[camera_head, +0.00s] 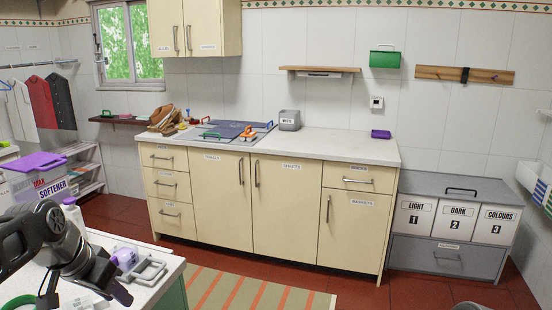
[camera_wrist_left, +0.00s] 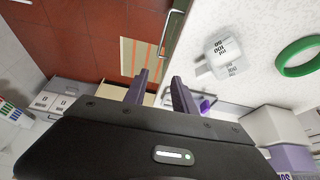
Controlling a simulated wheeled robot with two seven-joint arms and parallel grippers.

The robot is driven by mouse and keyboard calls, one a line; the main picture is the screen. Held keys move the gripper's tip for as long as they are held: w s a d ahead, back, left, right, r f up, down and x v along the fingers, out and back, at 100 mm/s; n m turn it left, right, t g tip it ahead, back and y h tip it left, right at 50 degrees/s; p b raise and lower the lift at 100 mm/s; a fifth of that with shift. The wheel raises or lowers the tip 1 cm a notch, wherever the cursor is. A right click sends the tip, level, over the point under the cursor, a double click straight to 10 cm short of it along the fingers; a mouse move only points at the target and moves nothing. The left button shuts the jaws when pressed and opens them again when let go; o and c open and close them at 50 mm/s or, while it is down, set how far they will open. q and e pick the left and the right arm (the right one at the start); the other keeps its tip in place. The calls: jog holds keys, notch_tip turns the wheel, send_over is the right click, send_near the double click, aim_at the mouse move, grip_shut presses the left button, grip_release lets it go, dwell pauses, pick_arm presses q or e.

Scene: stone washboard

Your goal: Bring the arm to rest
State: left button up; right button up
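My left arm (camera_head: 50,240) comes in from the left in the head view, bent over the near white counter. My left gripper (camera_head: 118,292) points down to the right over that counter. In the left wrist view its two fingers (camera_wrist_left: 162,90) stand apart with nothing between them. My right gripper does not show in either view.
The near white counter (camera_head: 165,283) bears a purple-and-white item (camera_head: 123,260), a metal handle (camera_head: 150,270) and a green ring (camera_wrist_left: 297,57). A purple-lidded softener box (camera_head: 38,162) stands behind. A striped rug (camera_head: 250,290) lies before the cream cabinets (camera_head: 285,205).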

pick_arm(q)
jog(key=w+d+f+n+t, duration=0.3)
jog(key=w+d+f, duration=0.3)
jog(key=w+f, duration=0.35)
jog(key=s+d+f+n+g+h, duration=0.15)
jog(key=d+f, duration=0.25)
jog(key=f, duration=0.5)
jog(key=s+d+f+t, duration=0.1)
jog(key=s+d+f, duration=0.25)
jog(key=f, duration=0.45)
jog(key=s+d+f+g, duration=0.3)
jog(key=s+d+f, duration=0.2)
jog(key=s+f, duration=0.4)
jog(key=s+d+f+g+h, duration=0.1)
jog(key=s+d+f+g, duration=0.2)
jog(key=s+d+f, duration=0.3)
jog(key=s+f, duration=0.4)
jog(key=s, duration=0.6)
jog(key=shift+s+d, duration=0.15)
jog(key=shift+s, duration=0.05)
jog(key=shift+h, duration=0.25)
